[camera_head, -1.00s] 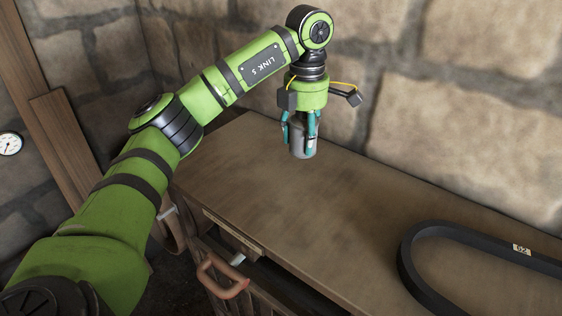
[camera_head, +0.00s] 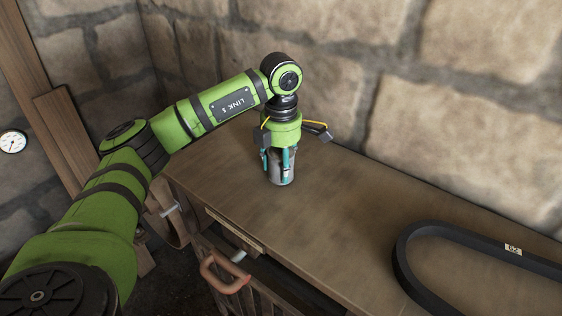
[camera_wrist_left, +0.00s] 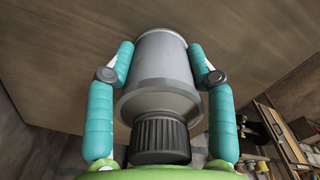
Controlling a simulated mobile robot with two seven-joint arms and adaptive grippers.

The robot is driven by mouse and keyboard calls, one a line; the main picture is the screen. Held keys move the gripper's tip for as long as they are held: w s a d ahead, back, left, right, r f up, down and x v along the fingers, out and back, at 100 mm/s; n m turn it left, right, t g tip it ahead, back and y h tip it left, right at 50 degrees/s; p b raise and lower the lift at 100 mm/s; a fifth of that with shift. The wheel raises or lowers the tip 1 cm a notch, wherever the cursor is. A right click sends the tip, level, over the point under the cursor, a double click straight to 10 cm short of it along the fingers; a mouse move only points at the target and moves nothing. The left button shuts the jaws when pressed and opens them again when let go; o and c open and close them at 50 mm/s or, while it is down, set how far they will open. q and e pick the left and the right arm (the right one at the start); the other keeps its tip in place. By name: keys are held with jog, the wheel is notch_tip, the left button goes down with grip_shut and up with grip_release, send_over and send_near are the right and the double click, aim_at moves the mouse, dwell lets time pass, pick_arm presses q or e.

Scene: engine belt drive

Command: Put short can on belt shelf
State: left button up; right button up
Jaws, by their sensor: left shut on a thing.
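A short grey metal can (camera_head: 279,169) with a dark ribbed cap stands upright at the far left part of the brown wooden worktop (camera_head: 330,215). My left gripper (camera_head: 278,172) comes down from above and its teal fingers are shut on the can's sides. In the left wrist view the can (camera_wrist_left: 163,75) sits between both fingers, with its ribbed cap toward the gripper palm. The can's base is at or very near the worktop; I cannot tell if it touches. A black belt loop (camera_head: 415,285) lies on the worktop at the right. My right gripper is not in view.
A stone wall (camera_head: 480,80) runs behind the worktop. A drawer front with a red-brown handle (camera_head: 222,275) is below the front edge. The worktop between the can and the belt is clear.

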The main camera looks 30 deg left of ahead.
pick_arm(q)
jog(key=o, duration=1.2)
jog(key=shift+f, duration=0.1)
jog(key=shift+r, duration=0.4)
notch_tip(320, 180, up, 5)
jog(key=shift+f+b, duration=0.1)
jog(key=shift+b, duration=0.55)
notch_tip(320, 180, up, 7)
jog(key=shift+f+p, duration=0.15)
jog(key=shift+p, duration=0.45)
